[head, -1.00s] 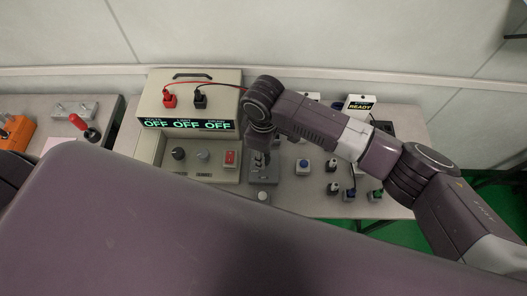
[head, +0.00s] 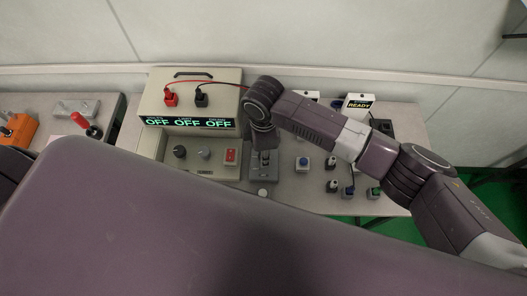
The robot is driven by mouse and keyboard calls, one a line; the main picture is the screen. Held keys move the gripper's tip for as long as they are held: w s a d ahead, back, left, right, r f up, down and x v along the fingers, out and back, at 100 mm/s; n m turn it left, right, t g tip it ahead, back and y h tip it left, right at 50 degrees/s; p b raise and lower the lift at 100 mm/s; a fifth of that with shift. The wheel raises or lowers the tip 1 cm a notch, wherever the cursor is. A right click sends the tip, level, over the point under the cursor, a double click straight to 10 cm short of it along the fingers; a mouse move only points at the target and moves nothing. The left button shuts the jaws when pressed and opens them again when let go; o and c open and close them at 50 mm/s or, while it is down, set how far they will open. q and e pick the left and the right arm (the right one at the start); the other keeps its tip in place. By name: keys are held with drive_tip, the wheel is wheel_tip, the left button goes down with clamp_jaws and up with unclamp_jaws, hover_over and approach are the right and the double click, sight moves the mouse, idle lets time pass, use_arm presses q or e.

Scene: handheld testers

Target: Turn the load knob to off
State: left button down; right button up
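A beige tester (head: 208,82) stands on the table with its display reading OFF in three places. Its lower front panel has a black knob (head: 180,152), a grey knob (head: 204,154) and a red switch (head: 231,156). I cannot read which control is the load knob. My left gripper is not in view.
A red plug (head: 170,98) and a black plug (head: 200,99) sit on the tester with a red lead. Several small button and switch boxes stand right of the grey box, including a blue button (head: 303,162). A READY display (head: 359,104) stands behind.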

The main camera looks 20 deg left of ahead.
drive_tip(key=shift+r, duration=0.1)
drive_tip(key=o, duration=1.1)
drive_tip(key=shift+o, duration=0.2)
wheel_tip(320, 180, up, 12)
